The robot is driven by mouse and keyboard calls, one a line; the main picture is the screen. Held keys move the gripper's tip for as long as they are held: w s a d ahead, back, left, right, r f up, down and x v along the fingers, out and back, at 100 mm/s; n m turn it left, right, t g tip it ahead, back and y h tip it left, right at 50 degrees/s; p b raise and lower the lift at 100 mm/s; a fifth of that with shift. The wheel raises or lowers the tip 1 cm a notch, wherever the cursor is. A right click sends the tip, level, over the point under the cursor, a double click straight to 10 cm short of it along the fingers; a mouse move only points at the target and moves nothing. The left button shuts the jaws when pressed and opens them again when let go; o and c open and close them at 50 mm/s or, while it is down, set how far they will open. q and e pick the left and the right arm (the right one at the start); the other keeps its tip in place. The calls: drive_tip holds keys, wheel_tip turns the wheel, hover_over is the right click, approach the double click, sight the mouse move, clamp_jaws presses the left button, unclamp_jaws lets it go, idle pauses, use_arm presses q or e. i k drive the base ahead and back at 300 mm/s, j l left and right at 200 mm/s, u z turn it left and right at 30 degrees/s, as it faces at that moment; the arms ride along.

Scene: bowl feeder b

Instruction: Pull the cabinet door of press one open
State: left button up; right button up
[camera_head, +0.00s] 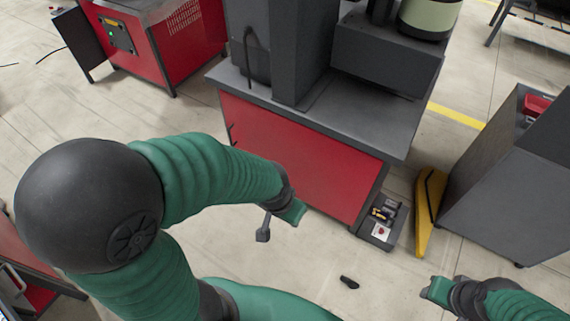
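The press cabinet (345,136) has a grey top and a wide red door (300,160) on the side facing me. The door looks shut, flush with its frame. My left gripper (279,221) is in front of the door's lower part, right of the handle. Its fingers look spread, with nothing between them. My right gripper (446,286) is at the lower right, over the floor and away from the cabinet. Whether its fingers are apart is unclear.
A control pedal box (380,232) sits on the floor at the cabinet's right corner. A yellow stand (428,210) and a grey bin (510,190) stand to the right. A small black object (349,283) lies on the floor. Another red machine (165,45) is at upper left.

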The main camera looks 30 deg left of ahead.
sight(334, 176)
drive_tip(key=j+u, duration=0.1)
drive_tip(key=j, duration=0.3)
drive_tip(key=i+j, duration=0.15)
drive_tip(key=j, duration=0.3)
drive_tip(key=i+j+u, duration=0.15)
drive_tip(key=j, duration=0.25)
drive_tip(key=j+u, duration=0.1)
drive_tip(key=j, duration=0.3)
drive_tip(key=i+j+u, duration=0.1)
drive_tip(key=j, duration=0.3)
drive_tip(key=i+j, duration=0.2)
drive_tip(key=j, duration=0.2)
drive_tip(key=i+j+u, duration=0.15)
drive_tip(key=j, duration=0.25)
